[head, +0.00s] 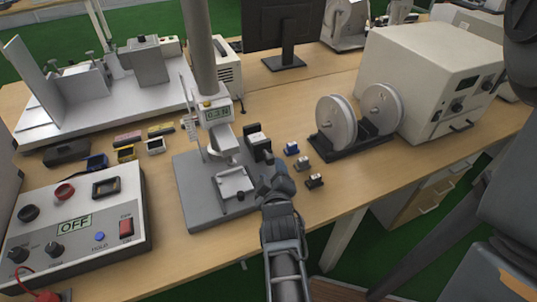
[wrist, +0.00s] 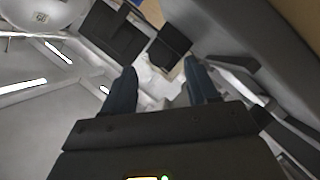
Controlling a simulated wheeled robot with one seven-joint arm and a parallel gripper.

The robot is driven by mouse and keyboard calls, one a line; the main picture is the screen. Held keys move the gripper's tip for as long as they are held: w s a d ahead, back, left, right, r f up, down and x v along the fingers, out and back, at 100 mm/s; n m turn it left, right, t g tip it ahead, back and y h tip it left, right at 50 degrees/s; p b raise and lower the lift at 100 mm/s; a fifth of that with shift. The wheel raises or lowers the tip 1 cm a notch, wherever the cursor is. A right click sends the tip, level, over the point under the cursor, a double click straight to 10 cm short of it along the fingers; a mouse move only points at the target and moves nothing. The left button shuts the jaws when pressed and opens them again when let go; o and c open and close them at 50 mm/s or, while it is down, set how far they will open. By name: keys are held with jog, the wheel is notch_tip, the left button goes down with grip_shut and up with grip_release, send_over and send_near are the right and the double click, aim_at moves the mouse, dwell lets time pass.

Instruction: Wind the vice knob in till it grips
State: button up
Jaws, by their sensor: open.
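The small light-grey vice (head: 233,181) sits on the grey base of the test stand, under the force gauge (head: 217,115). A small dark spot that looks like its knob (head: 240,196) shows on its near side. My gripper (head: 268,182) is just right of the vice, at the right edge of the stand base. In the wrist view my gripper (wrist: 162,88) has its two dark fingers apart, with a gap between them. Pale, blurred parts show beyond the gap; I cannot tell whether the knob is among them. No hold on the knob is visible.
A control box reading OFF (head: 75,222) stands left of the base. Small dark and blue blocks (head: 303,163) lie to the right, before a two-disc roller stand (head: 350,135) and a large beige unit (head: 430,75). The table's front edge is close below my gripper.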

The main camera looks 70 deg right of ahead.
aim_at(270, 162)
jog(key=p+x, duration=0.1)
jog(key=x, duration=0.5)
jog(key=shift+w+d, duration=0.1)
jog(key=shift+d, duration=0.2)
jog(key=c, duration=1)
jog(key=shift+c, duration=0.2)
jog(key=shift+r, duration=0.1)
